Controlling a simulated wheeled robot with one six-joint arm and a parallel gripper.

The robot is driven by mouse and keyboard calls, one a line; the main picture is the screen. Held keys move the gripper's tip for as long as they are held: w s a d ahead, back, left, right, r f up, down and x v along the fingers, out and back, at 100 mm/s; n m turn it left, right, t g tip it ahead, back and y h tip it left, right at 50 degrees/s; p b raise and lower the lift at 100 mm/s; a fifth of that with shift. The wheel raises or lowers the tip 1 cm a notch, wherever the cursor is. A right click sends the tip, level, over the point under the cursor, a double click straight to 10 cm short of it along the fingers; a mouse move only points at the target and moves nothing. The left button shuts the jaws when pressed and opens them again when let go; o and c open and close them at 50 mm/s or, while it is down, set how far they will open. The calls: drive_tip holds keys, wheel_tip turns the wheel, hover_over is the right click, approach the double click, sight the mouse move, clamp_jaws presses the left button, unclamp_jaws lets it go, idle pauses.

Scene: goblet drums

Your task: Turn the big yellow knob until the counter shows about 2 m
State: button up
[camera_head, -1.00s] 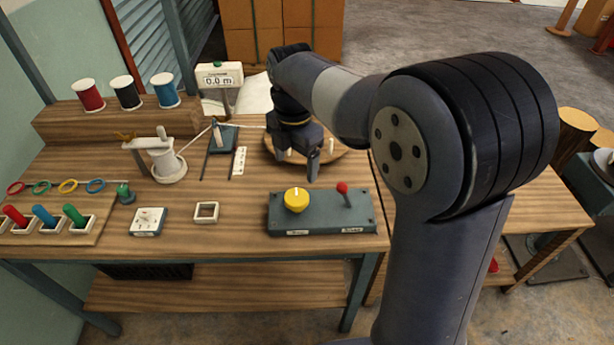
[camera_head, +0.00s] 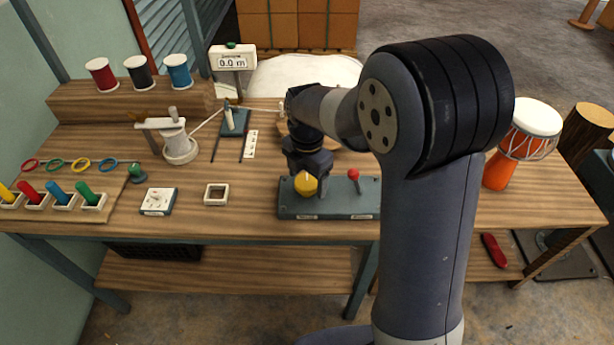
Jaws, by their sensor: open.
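The big yellow knob (camera_head: 306,186) sits on the left part of a grey-blue control box (camera_head: 330,211) near the table's front edge. My gripper (camera_head: 308,182) points down just over and behind the knob, with its fingers close to it. The fingers are open; whether they touch the knob I cannot tell. The counter (camera_head: 232,60) stands at the back of the table and reads 0.0 m. A red-topped lever (camera_head: 354,180) stands on the same box, to the right of the knob.
A white spool (camera_head: 179,149) with a line stands left of centre. Colored thread spools (camera_head: 140,72) stand on a shelf at back left. A small square frame (camera_head: 216,194) and a dial block (camera_head: 158,201) lie left of the box. An orange drum (camera_head: 500,169) stands on the right.

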drive_tip(key=c, duration=1)
drive_tip(key=shift+o, duration=0.2)
